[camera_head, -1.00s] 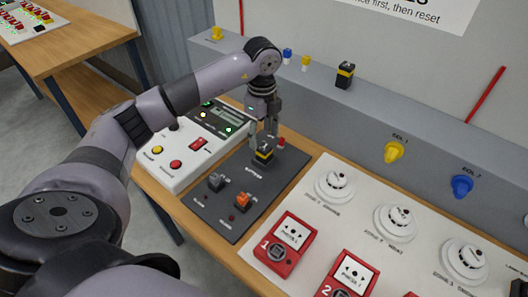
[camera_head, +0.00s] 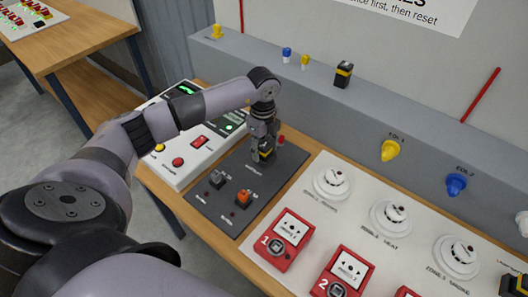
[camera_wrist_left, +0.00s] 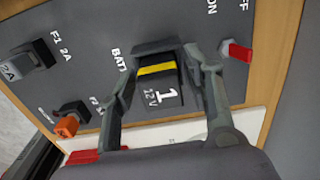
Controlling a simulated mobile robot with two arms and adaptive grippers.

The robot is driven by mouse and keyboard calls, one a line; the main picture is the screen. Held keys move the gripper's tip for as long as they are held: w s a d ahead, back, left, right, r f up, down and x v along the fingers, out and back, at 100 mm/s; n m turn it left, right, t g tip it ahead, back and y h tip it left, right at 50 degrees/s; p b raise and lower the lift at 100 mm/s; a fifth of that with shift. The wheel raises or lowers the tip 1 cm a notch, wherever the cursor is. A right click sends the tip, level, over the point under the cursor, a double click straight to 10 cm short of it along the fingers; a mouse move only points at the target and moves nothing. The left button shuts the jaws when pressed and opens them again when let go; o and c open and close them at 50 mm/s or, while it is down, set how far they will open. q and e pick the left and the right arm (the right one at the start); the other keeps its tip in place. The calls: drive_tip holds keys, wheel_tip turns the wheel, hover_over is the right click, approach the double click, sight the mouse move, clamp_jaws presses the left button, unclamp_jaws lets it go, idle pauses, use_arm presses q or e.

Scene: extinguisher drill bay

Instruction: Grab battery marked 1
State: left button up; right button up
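The battery marked 1 (camera_wrist_left: 160,88) is dark with a yellow band and a white "1" and "12 V" label. It stands at the BAT1 place on the dark grey panel (camera_head: 222,205). My left gripper (camera_head: 263,153) is down over it, pointing at the panel. In the left wrist view my left gripper (camera_wrist_left: 160,60) has one finger on each side of the battery, spread apart. A narrow gap seems to show beside the battery, so I see no firm grip. In the head view the fingers partly hide the battery. My right gripper is not in view.
A red switch (camera_wrist_left: 236,51) sits close to one finger. An orange fuse (camera_head: 243,197) and a grey fuse (camera_head: 217,179) are on the same panel. Another yellow-banded battery (camera_head: 343,74) stands on the grey ledge. A white panel with detectors and red call points (camera_head: 287,240) lies to the right.

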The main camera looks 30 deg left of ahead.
use_arm(q)
clamp_jaws()
idle(0.3)
drive_tip(key=shift+r, duration=0.2)
